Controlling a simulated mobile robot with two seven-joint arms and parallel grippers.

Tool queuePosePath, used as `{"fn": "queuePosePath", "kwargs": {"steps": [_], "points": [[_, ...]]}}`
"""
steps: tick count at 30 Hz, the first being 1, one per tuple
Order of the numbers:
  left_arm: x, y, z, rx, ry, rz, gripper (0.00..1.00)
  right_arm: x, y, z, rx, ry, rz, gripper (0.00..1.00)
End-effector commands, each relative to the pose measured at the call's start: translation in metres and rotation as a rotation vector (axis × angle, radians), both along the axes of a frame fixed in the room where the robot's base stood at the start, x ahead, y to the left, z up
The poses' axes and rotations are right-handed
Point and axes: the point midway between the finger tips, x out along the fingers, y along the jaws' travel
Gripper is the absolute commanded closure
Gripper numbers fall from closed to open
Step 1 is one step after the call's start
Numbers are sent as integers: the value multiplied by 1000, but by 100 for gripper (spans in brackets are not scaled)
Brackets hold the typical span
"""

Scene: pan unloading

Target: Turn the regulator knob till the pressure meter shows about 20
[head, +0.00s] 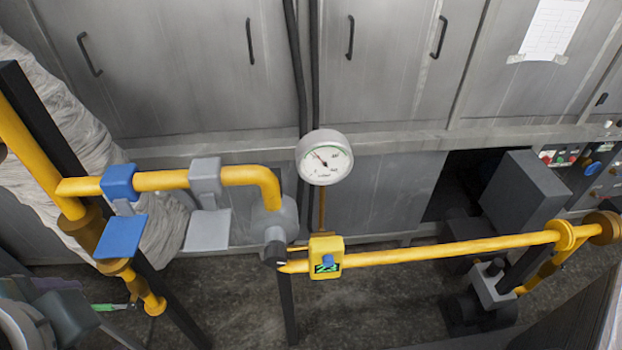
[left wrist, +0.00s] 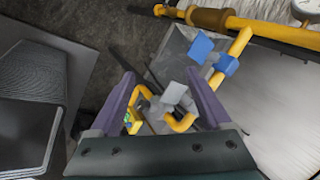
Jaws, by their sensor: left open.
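The round white pressure meter (head: 324,157) hangs at the centre of the head view. Its needle points to the upper left; the numbers are too small to read. Left of and below it, a grey round regulator body (head: 272,217) sits at the end of the bent yellow pipe, with a grey knob-like cylinder (head: 275,247) beneath. A yellow box (head: 326,257) on the lower pipe has a blue button and a green-lit display. My left gripper (left wrist: 160,88) is open and empty in the left wrist view, apart from the pipes beyond. My right gripper is not in view.
The yellow pipe carries a blue valve handle (head: 121,236) and a grey valve handle (head: 207,230), left of the regulator. A lower yellow pipe (head: 450,250) runs right. Grey cabinets (head: 200,70) stand behind. A dark box (head: 525,190) stands at right.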

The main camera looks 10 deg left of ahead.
Motion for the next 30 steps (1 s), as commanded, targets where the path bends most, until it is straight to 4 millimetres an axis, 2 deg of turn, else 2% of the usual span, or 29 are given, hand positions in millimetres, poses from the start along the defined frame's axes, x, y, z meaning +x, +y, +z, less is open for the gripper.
{"fn": "queuePosePath", "kwargs": {"steps": [1,5,6,10,14,18,21,24,27,30], "points": [[5,2,-30,65,5,-48,19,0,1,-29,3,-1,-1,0],[22,8,-75,303,27,-222,19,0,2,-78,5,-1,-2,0],[29,8,-90,394,37,-292,19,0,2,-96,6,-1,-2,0],[57,-2,-135,736,77,-550,19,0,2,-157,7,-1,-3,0],[85,-32,-171,1104,125,-814,19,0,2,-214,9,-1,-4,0],[107,-77,-199,1475,169,-1047,19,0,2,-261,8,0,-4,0],[114,-105,-210,1676,192,-1154,19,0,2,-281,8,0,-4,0],[118,-124,-215,1804,206,-1213,19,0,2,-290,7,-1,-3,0],[121,-131,-214,1859,212,-1236,19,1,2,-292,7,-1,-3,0],[130,-129,-211,1870,214,-1236,19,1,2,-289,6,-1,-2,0]]}}
